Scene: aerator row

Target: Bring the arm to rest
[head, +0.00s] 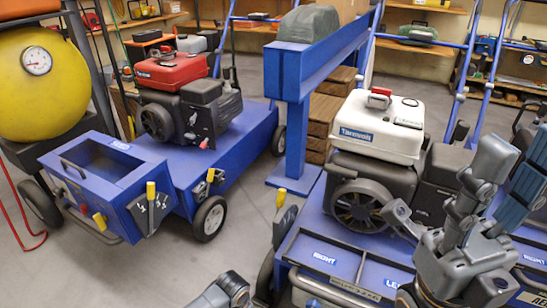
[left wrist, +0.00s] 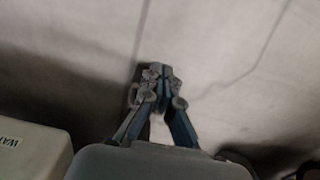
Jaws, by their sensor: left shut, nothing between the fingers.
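My left gripper (left wrist: 157,76) shows in the left wrist view with its blue-sided fingers together and nothing between them. Bare grey floor lies beyond its tips. A pale box-like thing with a dark label (left wrist: 12,142) is at the lower left of that view, apart from the fingers. In the head view a grey part of mine (head: 222,291) shows at the bottom edge; I cannot tell which part. Grey and blue jointed parts of mine (head: 470,215) rise at the right, in front of a blue machine. Whether a right gripper's fingers there are open or shut is unclear.
A blue aerator with a white-topped engine (head: 375,125) stands close at the right. Another with a red-topped engine (head: 172,69) stands at the left, beside a yellow tank (head: 40,100). A blue post (head: 297,140) stands between. Grey floor (head: 245,235) is clear between the machines.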

